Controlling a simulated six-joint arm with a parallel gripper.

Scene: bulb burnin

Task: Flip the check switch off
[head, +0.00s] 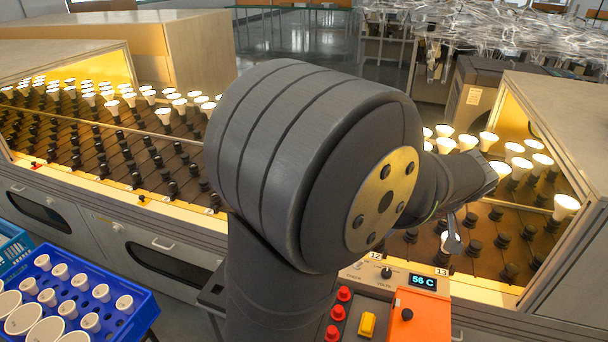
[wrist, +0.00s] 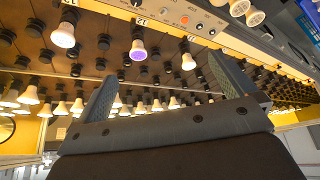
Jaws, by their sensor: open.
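In the head view a control panel (head: 372,279) shows just right of my arm, with a black knob and a small label that seems to read CHECK. The check switch itself I cannot make out there; my arm covers part of the panel. In the wrist view the panel (wrist: 172,9) runs along the top with small round controls and an orange spot, and I cannot tell which control is the switch. My gripper (wrist: 163,68) is open and empty, its two fingers spread below the panel. In the head view my gripper (head: 453,236) is over the right-hand bulb rack, apart from the panel.
Lit bulbs (head: 520,168) stand in the right rack, and more fill the left rack (head: 110,105). A temperature display (head: 423,282) reads 56 C. Red buttons (head: 338,312), a yellow switch (head: 367,325) and an orange box (head: 418,318) sit in front. A blue crate (head: 105,297) holds white bulbs.

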